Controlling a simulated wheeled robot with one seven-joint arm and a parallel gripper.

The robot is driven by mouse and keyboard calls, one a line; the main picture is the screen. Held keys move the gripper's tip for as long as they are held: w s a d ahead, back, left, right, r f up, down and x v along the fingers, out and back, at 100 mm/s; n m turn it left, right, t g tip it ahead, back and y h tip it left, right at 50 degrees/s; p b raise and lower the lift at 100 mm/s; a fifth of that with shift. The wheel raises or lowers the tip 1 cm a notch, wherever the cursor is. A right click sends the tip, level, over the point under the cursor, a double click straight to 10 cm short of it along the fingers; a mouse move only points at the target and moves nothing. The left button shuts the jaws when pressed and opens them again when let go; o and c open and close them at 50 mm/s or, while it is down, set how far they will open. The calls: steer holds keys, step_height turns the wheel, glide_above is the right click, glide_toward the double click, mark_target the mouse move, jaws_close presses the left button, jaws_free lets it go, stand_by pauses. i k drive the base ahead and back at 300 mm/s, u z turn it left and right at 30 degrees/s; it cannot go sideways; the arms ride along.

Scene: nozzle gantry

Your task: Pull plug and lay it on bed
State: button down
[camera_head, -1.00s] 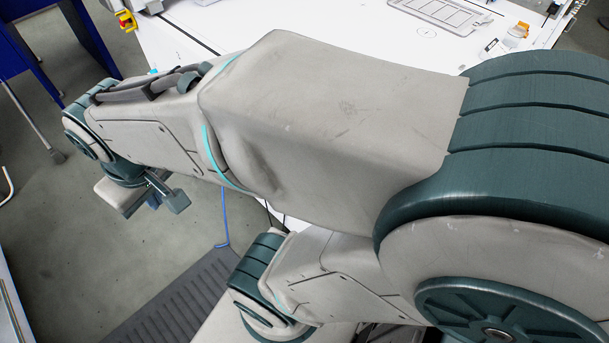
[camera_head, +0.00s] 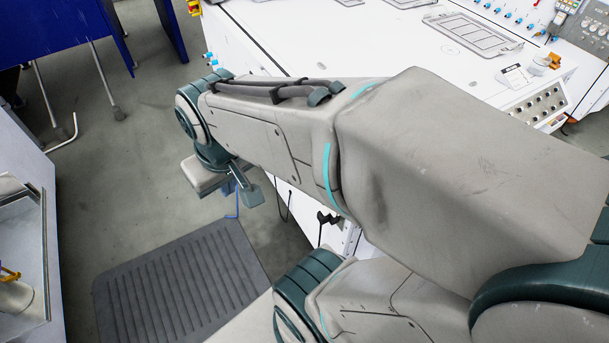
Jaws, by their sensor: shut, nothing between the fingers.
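My gripper (camera_head: 248,194) hangs below my wrist at the left end of my arm, over the grey floor beside the white machine. It is small in view and looks shut and empty. The bed appears to be the white flat top (camera_head: 300,35) of the machine, partly hidden behind my arm. I cannot tell which thing is the plug. A small orange-topped piece (camera_head: 551,62) sits on the white top at the right. Several small blue fittings (camera_head: 508,15) line the back right edge. My gripper is apart from all of these.
A dark ribbed mat (camera_head: 180,285) lies on the floor in front of the machine. A blue table (camera_head: 85,25) stands at the back left. A grey cabinet (camera_head: 22,240) is at the left edge. A flat grey tray (camera_head: 472,35) and a knob panel (camera_head: 535,108) are at the right.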

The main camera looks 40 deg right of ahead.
mark_target(322, 219)
steer(key=z, duration=1.4)
steer(key=k, duration=1.35)
steer(key=z, duration=0.3)
steer(key=i, duration=1.15)
steer(key=u, duration=0.2)
